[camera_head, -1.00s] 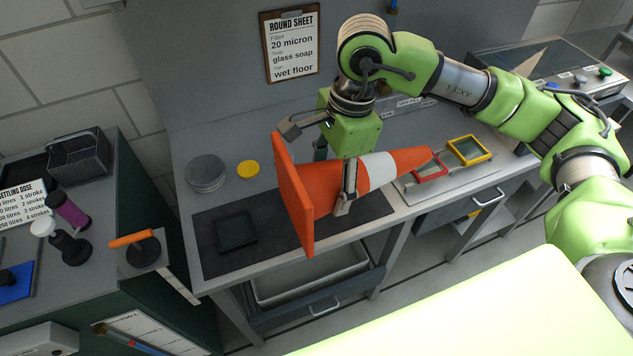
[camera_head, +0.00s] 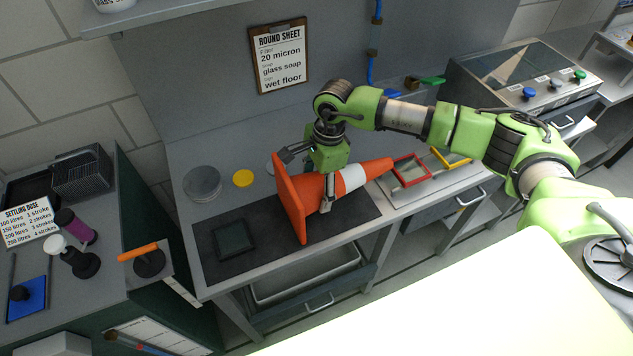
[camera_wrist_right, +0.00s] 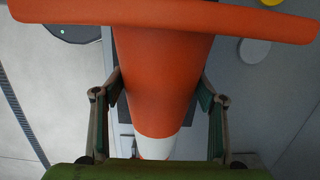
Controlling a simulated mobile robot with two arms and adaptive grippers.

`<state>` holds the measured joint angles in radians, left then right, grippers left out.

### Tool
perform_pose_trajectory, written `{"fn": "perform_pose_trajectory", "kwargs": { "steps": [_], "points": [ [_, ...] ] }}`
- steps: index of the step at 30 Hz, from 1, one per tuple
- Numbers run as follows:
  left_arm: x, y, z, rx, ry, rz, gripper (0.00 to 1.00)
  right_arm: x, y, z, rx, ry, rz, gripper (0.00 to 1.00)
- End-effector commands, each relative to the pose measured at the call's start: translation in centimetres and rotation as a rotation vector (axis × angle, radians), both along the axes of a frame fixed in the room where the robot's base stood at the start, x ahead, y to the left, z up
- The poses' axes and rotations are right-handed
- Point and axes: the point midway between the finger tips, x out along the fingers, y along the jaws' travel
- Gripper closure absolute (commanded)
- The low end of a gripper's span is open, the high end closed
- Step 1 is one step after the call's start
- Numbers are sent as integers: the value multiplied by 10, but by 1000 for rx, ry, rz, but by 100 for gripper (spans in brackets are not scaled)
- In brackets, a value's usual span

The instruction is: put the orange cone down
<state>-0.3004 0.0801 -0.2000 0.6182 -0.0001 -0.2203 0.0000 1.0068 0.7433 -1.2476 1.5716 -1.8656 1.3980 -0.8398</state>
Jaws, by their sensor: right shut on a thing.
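The orange cone (camera_head: 291,208) with a white band lies on its side in the head view, its square base to the left and its tip to the right. My right gripper (camera_head: 327,190) is shut on the cone's body from above, near the base. In the right wrist view the cone (camera_wrist_right: 165,75) fills the middle, with a finger pressed on each side. The cone is over the dark mat (camera_head: 365,205) on the grey bench; I cannot tell whether it touches the mat. My left gripper is out of view.
A dark square plate (camera_head: 234,238) lies on the mat left of the cone. A yellow disc (camera_head: 243,178) and a grey round stack (camera_head: 202,184) stand behind. A red frame (camera_head: 411,170) and a yellow frame (camera_head: 450,158) lie near the cone's tip. An open drawer (camera_head: 306,276) is below.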

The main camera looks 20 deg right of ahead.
Motion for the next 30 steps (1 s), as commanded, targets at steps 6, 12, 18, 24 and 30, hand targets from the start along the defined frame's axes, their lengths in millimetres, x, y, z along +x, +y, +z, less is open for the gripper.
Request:
{"fn": "perform_pose_trajectory", "kwargs": {
  "steps": [6,12,18,24,30],
  "points": [
    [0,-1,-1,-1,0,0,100,1,1,0,2,-3,1,70],
    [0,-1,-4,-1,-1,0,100,0,0,-3,0,-1,0,20],
    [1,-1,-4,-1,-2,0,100,0,0,-3,0,-1,0,18],
    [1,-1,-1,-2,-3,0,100,0,0,0,0,-1,0,18],
    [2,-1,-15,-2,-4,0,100,2,-4,22,1,-7,1,18]
  ]
}}
